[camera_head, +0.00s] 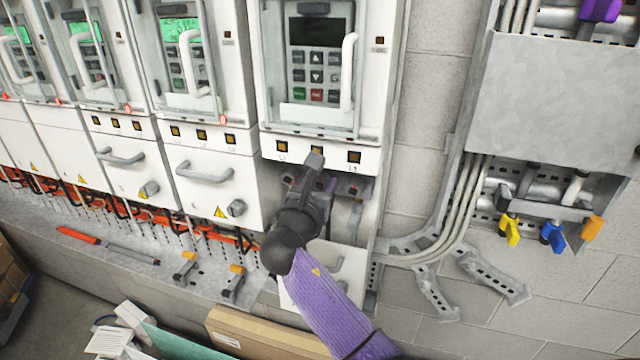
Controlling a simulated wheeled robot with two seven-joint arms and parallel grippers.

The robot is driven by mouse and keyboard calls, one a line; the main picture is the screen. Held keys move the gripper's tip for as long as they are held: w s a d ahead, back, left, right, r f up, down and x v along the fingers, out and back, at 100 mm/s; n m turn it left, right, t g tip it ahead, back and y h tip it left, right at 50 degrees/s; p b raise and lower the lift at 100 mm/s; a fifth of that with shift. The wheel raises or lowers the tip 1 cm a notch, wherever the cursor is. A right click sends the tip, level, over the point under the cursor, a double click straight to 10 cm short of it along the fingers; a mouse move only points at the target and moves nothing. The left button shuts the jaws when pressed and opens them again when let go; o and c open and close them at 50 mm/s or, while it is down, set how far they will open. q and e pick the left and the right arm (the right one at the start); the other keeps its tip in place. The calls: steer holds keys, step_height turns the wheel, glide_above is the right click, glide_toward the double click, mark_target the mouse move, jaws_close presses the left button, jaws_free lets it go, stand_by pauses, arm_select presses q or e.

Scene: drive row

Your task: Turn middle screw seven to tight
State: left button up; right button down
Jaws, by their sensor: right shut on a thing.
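The rightmost drive (318,60) has a dark display, and its lower compartment is open. A row of dark square terminal markers (354,157) runs along its lower edge. My right gripper (314,163) is at the middle of this open bay, just below the drive front, and its jaws are shut. What it grips is hidden by the gripper and wrist. The middle screw cannot be made out behind them. Part of a grey terminal block (352,188) shows to the right of the gripper. My left gripper is not in view.
A white cover (352,258) hangs below the bay, partly behind my arm. An orange-handled tool (76,235) and orange-topped brackets (237,269) lie on the ledge at left. Conduits and yellow (510,229) and blue (552,235) connectors are at right. Cardboard boxes (262,335) stand below.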

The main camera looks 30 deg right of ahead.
steer(key=m, duration=0.5)
steer(key=shift+b, duration=0.35)
steer(key=m+b, duration=0.1)
steer(key=m, duration=0.3)
steer(key=shift+m+b, duration=0.3)
steer(key=m+b, duration=0.2)
steer(key=m, duration=0.3)
steer(key=shift+f+b, duration=0.1)
steer(key=shift+b, duration=0.3)
steer(key=m+b, duration=0.2)
steer(key=m, duration=0.3)
steer(key=shift+b, duration=0.3)
steer(key=shift+m, duration=0.3)
steer(key=shift+c, duration=1.4)
jaws_free()
